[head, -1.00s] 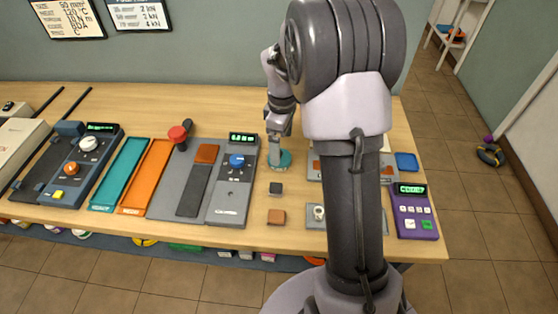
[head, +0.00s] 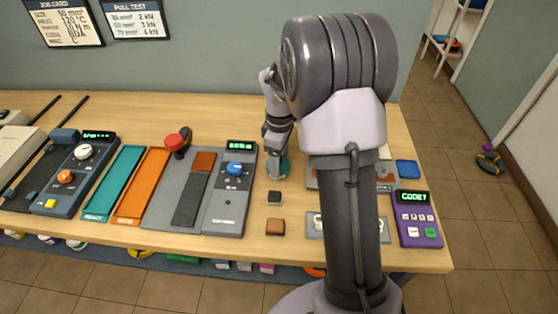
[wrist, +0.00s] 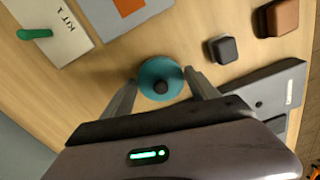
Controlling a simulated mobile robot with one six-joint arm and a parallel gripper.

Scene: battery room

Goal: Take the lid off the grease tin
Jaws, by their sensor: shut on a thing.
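I take the gripped part to be the lid. The tin's body under it is hidden, and I cannot tell whether the lid is raised from it.
A black block (head: 274,197) and a brown block (head: 275,227) lie close by. A grey instrument (head: 232,200) stands to the left. Bare wood lies behind the tin.

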